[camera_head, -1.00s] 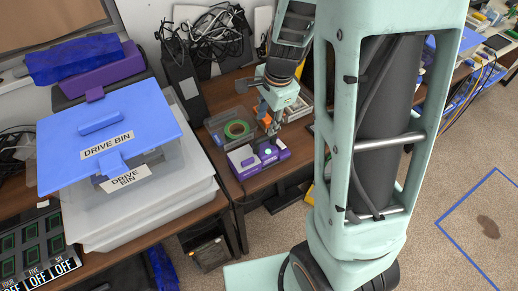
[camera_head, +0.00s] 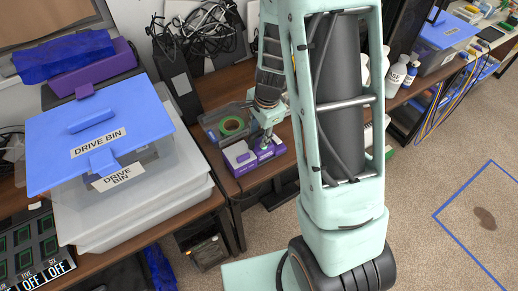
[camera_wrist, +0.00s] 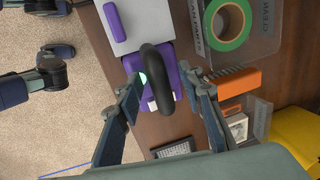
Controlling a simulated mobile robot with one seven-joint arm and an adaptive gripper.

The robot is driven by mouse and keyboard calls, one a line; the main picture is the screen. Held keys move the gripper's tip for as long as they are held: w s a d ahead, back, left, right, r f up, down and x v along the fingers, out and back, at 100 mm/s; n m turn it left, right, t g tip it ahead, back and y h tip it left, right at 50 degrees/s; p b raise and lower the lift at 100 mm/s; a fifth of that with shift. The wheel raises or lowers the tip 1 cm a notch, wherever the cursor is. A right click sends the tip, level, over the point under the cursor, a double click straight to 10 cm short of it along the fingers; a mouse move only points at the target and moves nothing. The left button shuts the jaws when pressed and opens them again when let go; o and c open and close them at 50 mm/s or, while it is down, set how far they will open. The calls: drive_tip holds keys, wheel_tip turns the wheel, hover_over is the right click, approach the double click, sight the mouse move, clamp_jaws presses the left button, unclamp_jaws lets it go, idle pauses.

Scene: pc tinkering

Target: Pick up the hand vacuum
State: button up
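The hand vacuum appears to be the purple and white device (camera_head: 240,157) at the front of the brown desk. In the wrist view, its white and purple body (camera_wrist: 140,22) lies at the top, with a thick black curved handle (camera_wrist: 172,75) toward me. My gripper (camera_wrist: 162,78) is open, with one finger on each side of the black handle. I cannot tell whether either finger touches it. In the head view, my gripper (camera_head: 265,140) is right over the device's right end, and partly hides it.
A clear tray (camera_wrist: 270,45) holding a green tape roll (camera_wrist: 230,22) stands close beside the device. The drive bin (camera_head: 100,140) stands left on the desk.

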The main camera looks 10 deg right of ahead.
drive_tip(key=shift+c, duration=0.2)
clamp_jaws()
drive_tip(key=shift+w+r, duration=0.1)
drive_tip(key=shift+r, duration=0.05)
idle(0.3)
